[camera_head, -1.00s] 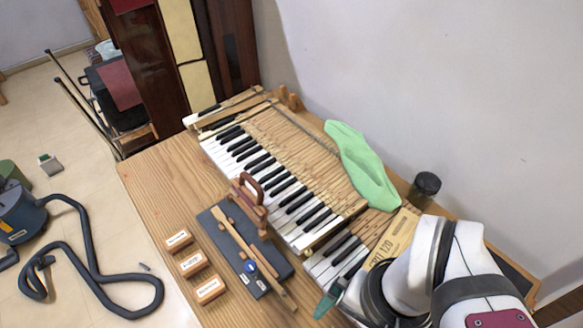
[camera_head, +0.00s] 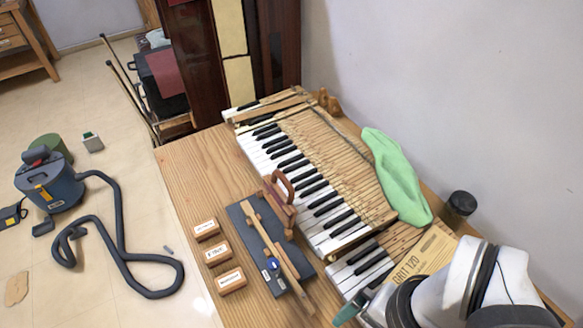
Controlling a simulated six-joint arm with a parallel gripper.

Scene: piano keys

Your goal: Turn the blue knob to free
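The blue knob (camera_head: 275,266) is a small round piece on the wooden key stick (camera_head: 263,239), which lies on a dark grey board (camera_head: 237,217) on the bench. Its setting is too small to read. A small pale tag sits beside the knob. My arm comes in at the lower right. A teal tip (camera_head: 347,313) shows at the arm's left end, right of the board and apart from the knob. The gripper's fingers are not clear, so its opening cannot be judged.
Three labelled wooden blocks (camera_head: 218,252) stand left of the board. A wooden clamp-like piece (camera_head: 281,192) rises at its upper end. The piano keyboard (camera_head: 310,180), green cloth (camera_head: 397,177) and dark jar (camera_head: 459,206) lie to the right. The bench's left part is bare.

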